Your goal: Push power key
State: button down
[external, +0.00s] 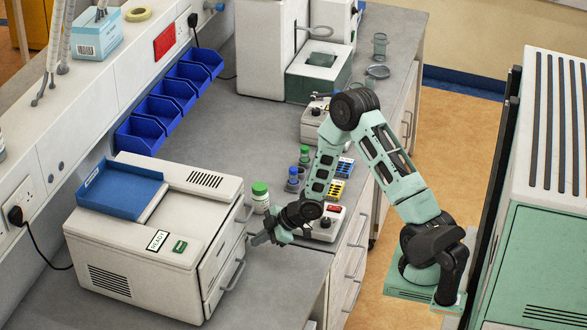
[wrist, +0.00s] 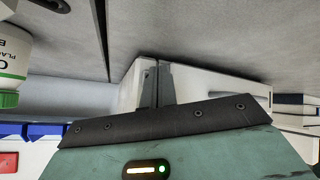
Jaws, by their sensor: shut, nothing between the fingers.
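A small green key (external: 180,247) sits on the top of a white box-shaped machine (external: 130,235), near its front edge and beside a small black-framed label (external: 157,240). I cannot read a power marking on it. My gripper (external: 257,241) is shut and empty, low over the bench just right of the machine's front drawers, apart from the green key. In the wrist view the fingertips (wrist: 157,84) are together, with a white box surface behind them. The green key does not show in the wrist view.
A green-capped white bottle (external: 260,197) stands behind my gripper and shows in the wrist view (wrist: 10,55). A stirrer with a red display (external: 334,209) is close to my wrist. A blue tray (external: 120,192) lies on the machine. Blue bins (external: 165,103) line the wall.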

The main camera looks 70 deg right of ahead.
jog(key=shift+w, duration=0.2)
jog(key=shift+w, duration=0.3)
dwell(0.6)
jog(key=shift+s, duration=0.5)
jog(key=shift+s+b, duration=0.45)
jog(key=shift+s, duration=2.55)
